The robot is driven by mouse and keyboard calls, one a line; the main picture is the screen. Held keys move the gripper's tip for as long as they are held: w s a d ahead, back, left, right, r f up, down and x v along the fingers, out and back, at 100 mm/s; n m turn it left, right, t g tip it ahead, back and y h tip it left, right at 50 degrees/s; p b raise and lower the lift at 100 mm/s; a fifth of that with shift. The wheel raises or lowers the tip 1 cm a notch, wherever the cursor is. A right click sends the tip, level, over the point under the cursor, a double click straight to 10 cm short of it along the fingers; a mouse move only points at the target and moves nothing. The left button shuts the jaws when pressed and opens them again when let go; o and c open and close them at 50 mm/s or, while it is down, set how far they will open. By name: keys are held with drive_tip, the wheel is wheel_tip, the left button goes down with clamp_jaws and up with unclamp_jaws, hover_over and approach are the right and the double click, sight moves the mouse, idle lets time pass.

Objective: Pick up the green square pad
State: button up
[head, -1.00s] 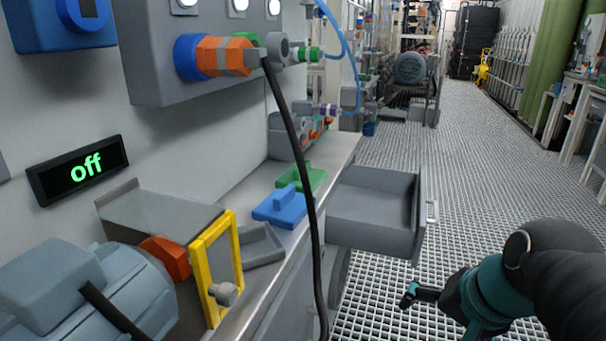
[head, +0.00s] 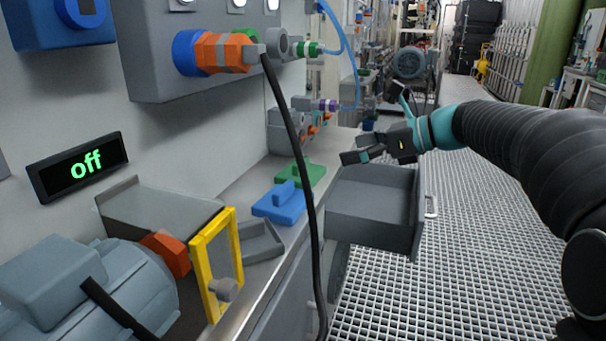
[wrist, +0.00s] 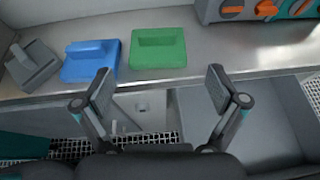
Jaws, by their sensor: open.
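The green square pad (head: 315,175) lies on the metal bench, just behind a blue pad (head: 280,204) of like shape; both have a raised handle. In the wrist view the green pad (wrist: 158,48) is at the upper middle, with the blue pad (wrist: 91,60) to its left. My gripper (head: 372,125) is open and empty, above the bench edge and the open drawer, to the right of the green pad. In the wrist view my gripper's fingers (wrist: 160,88) are spread wide, nearer the camera than the pad and apart from it.
A grey tray-like piece (wrist: 32,64) lies left of the blue pad. An open grey drawer (head: 372,205) juts out below the bench edge. A black cable (head: 292,130) hangs in front of the bench. A device with orange knobs (wrist: 255,10) stands behind, to the right.

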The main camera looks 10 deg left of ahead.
sight(304, 162)
drive_tip(key=x, duration=0.7)
drive_tip(key=shift+a+f, duration=0.15)
drive_tip(key=shift+a, duration=0.15)
drive_tip(key=shift+s+x, duration=0.1)
drive_tip(key=shift+x, duration=1.15)
drive_tip(key=shift+s+x, duration=0.15)
drive_tip(key=shift+x, duration=1.1)
drive_tip(key=c, duration=1.3)
